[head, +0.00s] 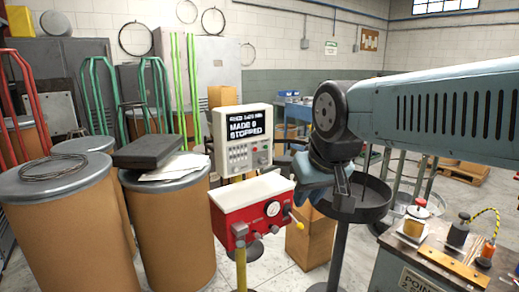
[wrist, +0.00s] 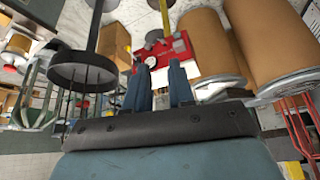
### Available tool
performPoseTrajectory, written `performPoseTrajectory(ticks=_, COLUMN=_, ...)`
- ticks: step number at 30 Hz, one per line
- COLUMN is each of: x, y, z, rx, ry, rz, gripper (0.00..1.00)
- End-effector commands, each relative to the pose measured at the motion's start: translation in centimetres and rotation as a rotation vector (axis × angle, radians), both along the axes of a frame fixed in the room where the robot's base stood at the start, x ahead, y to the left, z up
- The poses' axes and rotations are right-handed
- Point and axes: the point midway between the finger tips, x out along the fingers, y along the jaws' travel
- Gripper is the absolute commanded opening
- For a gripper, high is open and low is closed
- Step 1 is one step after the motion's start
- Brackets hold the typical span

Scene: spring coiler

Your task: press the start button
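A cream control panel (head: 242,140) stands left of my arm in the head view. Its dark screen (head: 246,122) reads "MADE 0" and "STOPPED"; small buttons and knobs (head: 243,158) sit below it, too small to tell which is the start button. In the head view my gripper (head: 338,180) hangs to the right of the panel, apart from it; its fingertips are hard to make out there. In the wrist view my gripper (wrist: 161,68) shows two blue-grey fingers with a gap and nothing between them. The panel's buttons cannot be made out in the wrist view.
A red box (head: 235,220) with a gauge and yellow lever stands below the panel; it also shows in the wrist view (wrist: 172,45). A round black tray (head: 370,212) on a post is close by my gripper. Brown drums (head: 175,225) stand left, a cluttered bench (head: 420,270) right.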

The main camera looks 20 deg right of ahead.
Motion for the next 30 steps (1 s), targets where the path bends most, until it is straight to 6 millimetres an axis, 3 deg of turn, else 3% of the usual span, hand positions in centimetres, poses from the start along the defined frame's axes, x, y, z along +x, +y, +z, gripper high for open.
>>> performPoseTrajectory(ticks=7, x=0.0, y=0.0, z=0.0, rx=0.0, ry=0.0, rz=0.0, gripper=0.0)
performPoseTrajectory(ticks=30, x=0.0, y=0.0, z=0.0, rx=0.0, ry=0.0, rz=0.0, gripper=0.0)
